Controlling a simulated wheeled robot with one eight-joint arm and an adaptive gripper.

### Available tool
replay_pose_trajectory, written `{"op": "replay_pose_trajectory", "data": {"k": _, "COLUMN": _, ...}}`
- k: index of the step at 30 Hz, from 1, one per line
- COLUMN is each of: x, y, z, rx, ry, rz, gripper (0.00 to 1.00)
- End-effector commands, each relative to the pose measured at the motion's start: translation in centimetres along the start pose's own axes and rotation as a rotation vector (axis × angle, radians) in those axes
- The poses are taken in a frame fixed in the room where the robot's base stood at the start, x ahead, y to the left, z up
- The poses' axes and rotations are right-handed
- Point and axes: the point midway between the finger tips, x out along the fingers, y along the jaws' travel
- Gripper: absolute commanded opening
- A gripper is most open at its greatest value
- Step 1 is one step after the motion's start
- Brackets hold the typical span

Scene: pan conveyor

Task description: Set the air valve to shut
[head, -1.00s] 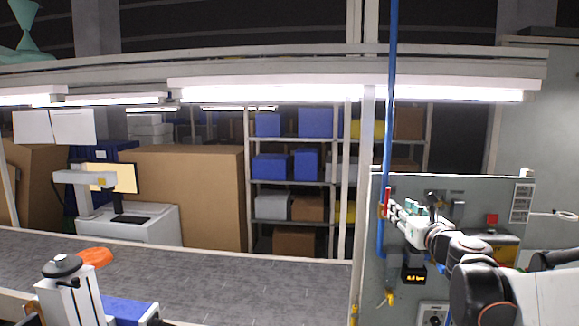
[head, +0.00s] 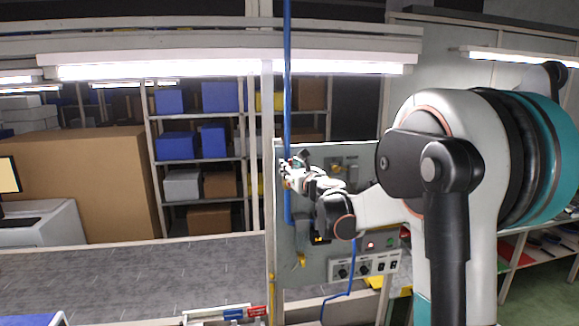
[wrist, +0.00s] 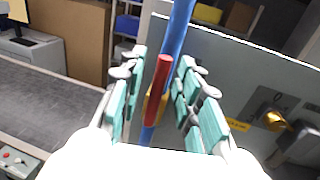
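The air valve's red lever (wrist: 158,88) stands on a vertical blue pipe (wrist: 177,35) in the wrist view. Its yellow valve body (wrist: 151,105) shows just behind the lever. The lever runs nearly along the pipe, slightly tilted from it in this view. My gripper (wrist: 160,72) is open, with its teal-padded fingers on either side of the lever and pipe. Gaps show between the pads and the lever. In the head view, my gripper (head: 287,170) is at the blue pipe (head: 287,100) and mostly hides the valve.
A box with black knobs (head: 362,268) is below my arm. The grey conveyor belt (head: 150,270) runs to the left; shelves with boxes stand behind.

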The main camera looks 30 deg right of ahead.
Motion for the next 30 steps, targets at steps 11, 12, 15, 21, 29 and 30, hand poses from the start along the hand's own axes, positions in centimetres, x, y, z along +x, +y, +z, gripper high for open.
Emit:
{"op": "replay_pose_trajectory", "data": {"k": 11, "x": 0.82, "y": 0.04, "z": -0.04, "rx": 0.0, "ry": 0.0, "rz": 0.0, "gripper": 0.31}}
{"op": "replay_pose_trajectory", "data": {"k": 12, "x": 0.82, "y": 0.04, "z": -0.04, "rx": 0.0, "ry": 0.0, "rz": 0.0, "gripper": 0.31}}
{"op": "replay_pose_trajectory", "data": {"k": 15, "x": 0.81, "y": 0.04, "z": -0.04, "rx": 0.0, "ry": 0.0, "rz": 0.0, "gripper": 0.11}}
{"op": "replay_pose_trajectory", "data": {"k": 21, "x": 0.8, "y": 0.04, "z": -0.03, "rx": 0.0, "ry": 0.0, "rz": 0.0, "gripper": 0.0}}
{"op": "replay_pose_trajectory", "data": {"k": 29, "x": 0.75, "y": -0.17, "z": -0.13, "rx": 0.028, "ry": -0.005, "rz": 0.0, "gripper": 0.0}}
{"op": "replay_pose_trajectory", "data": {"k": 30, "x": 0.73, "y": -0.26, "z": -0.17, "rx": 0.039, "ry": -0.008, "rz": 0.0, "gripper": 0.0}}
